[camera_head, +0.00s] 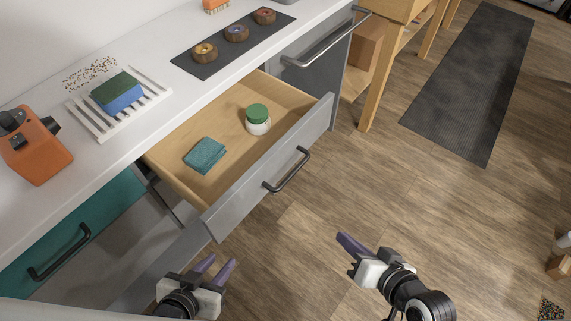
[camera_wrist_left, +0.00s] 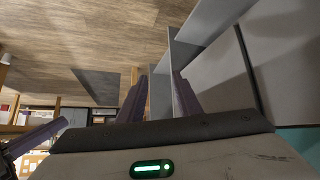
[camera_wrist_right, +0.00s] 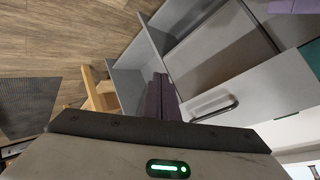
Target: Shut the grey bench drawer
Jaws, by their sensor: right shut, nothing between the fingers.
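The grey bench drawer (camera_head: 268,172) is pulled well out from under the white worktop in the head view. Its grey front carries a dark bar handle (camera_head: 288,171). A folded teal cloth (camera_head: 205,155) and a white jar with a green lid (camera_head: 257,120) sit in its pale wooden inside. My left gripper (camera_head: 219,264) is open and empty, in front of the drawer's near left end and apart from it. Its spread fingers also show in the left wrist view (camera_wrist_left: 160,90). My right gripper (camera_head: 345,240) is shut and empty over the floor, clear of the handle.
The worktop (camera_head: 155,140) holds an orange device (camera_head: 36,150), a sponge on a white rack (camera_head: 112,110) and a dark mat (camera_head: 205,66) with wooden rings. A teal drawer (camera_head: 85,235) is at left. A wooden table (camera_head: 370,80) stands beyond. The floor before the drawer is clear.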

